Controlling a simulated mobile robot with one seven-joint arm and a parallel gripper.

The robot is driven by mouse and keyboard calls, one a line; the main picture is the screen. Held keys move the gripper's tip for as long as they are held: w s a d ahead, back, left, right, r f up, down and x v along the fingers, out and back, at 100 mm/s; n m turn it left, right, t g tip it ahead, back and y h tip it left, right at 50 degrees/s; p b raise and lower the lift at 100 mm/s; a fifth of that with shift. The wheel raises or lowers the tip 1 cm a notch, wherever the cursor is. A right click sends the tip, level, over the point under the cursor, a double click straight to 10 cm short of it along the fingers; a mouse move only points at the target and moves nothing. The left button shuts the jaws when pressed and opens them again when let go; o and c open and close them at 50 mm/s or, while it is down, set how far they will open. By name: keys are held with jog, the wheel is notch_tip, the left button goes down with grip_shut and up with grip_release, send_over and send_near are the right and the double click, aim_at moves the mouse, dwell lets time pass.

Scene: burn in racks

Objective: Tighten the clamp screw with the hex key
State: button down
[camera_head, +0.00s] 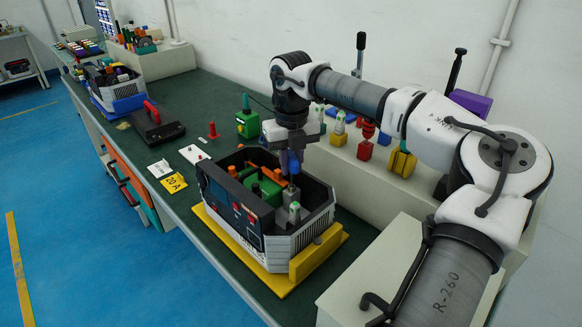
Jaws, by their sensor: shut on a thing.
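My gripper (292,166) points straight down over the open grey-walled unit (300,240), near its back right part. It is shut on a small blue thing (294,170), which looks like the handle of the hex key; its lower end is lost among the parts inside the unit. A grey post (291,193) stands just below the gripper. I cannot tell whether the tool touches it. The clamp screw itself is too small to make out. Inside the unit are a green block (262,186) and orange parts.
The unit sits on a yellow base (318,250) on the green bench (215,95). A raised ledge (375,172) with coloured fixtures stands behind. To the left are a yellow tag (174,183), a red peg (212,130), a black-and-red tool (156,124) and another unit (118,97).

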jog(key=m, duration=0.2)
jog(key=m+b, duration=0.1)
jog(key=m, duration=0.1)
jog(key=f+m+b, duration=0.1)
jog(key=m, duration=0.2)
jog(key=shift+s+d, duration=0.1)
jog(key=shift+s, duration=0.05)
jog(key=c, duration=1.4)
grip_release()
jog(key=shift+r, duration=0.2)
jog(key=shift+o, duration=0.8)
jog(key=shift+r, duration=0.15)
